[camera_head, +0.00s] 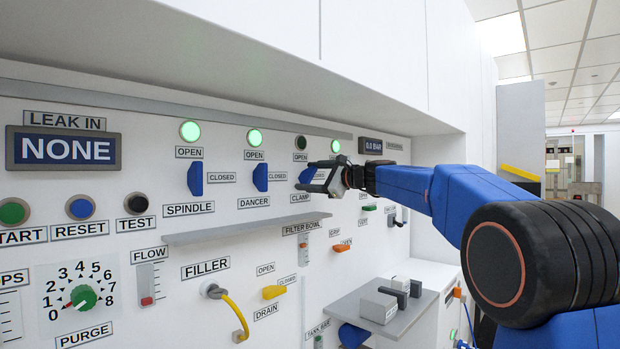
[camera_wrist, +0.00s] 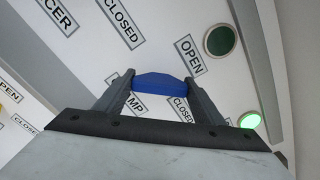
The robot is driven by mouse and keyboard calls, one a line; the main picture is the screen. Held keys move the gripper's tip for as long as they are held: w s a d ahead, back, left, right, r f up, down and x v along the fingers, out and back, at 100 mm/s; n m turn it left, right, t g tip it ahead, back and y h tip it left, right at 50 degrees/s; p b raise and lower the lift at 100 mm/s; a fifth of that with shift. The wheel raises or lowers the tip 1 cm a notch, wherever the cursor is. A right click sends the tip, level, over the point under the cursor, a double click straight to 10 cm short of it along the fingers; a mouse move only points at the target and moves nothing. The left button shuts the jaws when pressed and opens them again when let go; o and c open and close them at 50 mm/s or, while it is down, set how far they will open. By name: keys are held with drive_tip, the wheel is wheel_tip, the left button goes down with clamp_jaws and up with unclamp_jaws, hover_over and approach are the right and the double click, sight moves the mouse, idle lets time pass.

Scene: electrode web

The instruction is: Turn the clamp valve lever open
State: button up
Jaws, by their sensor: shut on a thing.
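The blue clamp valve lever (camera_head: 307,175) is on the wall panel above the CLAMP label (camera_head: 300,198). My gripper (camera_head: 303,176) reaches it from the right, one finger on each side. In the wrist view, the blue lever (camera_wrist: 158,85) sits between the two dark fingertips, which are shut on its ends. The lever looks tilted between its OPEN label (camera_wrist: 188,55) and its CLOSED label (camera_wrist: 181,109). My fingers partly hide it in the head view. The clamp lamp (camera_head: 300,143) above is dark.
The spindle lever (camera_head: 195,178) and dancer lever (camera_head: 260,177) stand upright to the left, under lit green lamps. A grey ledge (camera_head: 245,229) juts out below the levers. A shelf (camera_head: 372,310) with grey blocks is lower right. An overhang runs above the panel.

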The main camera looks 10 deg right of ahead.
drive_tip(key=n, duration=0.4)
drive_tip(key=shift+f, duration=0.1)
drive_tip(key=shift+n, duration=2.2)
drive_tip(key=o, duration=1.1)
drive_tip(key=shift+c, duration=0.2)
drive_tip(key=v, duration=1.7)
drive_tip(key=shift+s, duration=0.15)
drive_tip(key=shift+d, duration=0.1)
